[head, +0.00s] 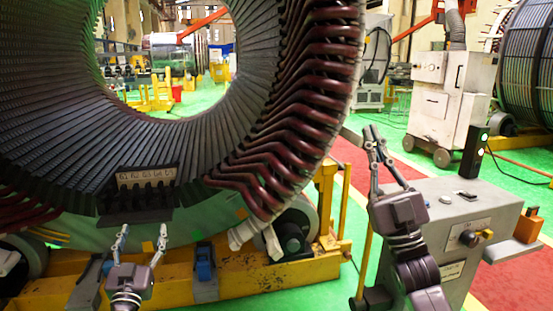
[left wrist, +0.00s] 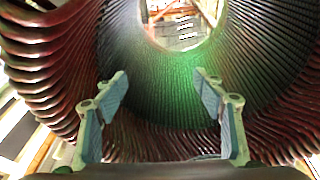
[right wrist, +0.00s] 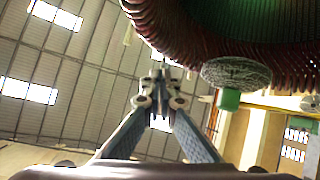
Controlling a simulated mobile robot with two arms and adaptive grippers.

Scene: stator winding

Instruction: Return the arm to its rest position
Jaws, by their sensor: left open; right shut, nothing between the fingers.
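My left gripper (head: 142,236) is low in front of the big stator (head: 45,95), below a small dark rack with labels (head: 146,190). Its two fingers stand apart with nothing between them. In the left wrist view the open fingers (left wrist: 160,88) face the stator's bore and its reddish coil ends. My right gripper (head: 373,132) is raised to the right of the stator, above the grey control cabinet's left side, fingers pointing up. In the right wrist view its fingertips (right wrist: 160,88) come together with nothing held.
The grey control cabinet (head: 480,205) stands at the right with knobs and a small signal light (head: 478,142). A yellow base with rollers (head: 215,292) supports the stator. A white wheeled cabinet (head: 447,100) stands behind. Green and red floor lies between them.

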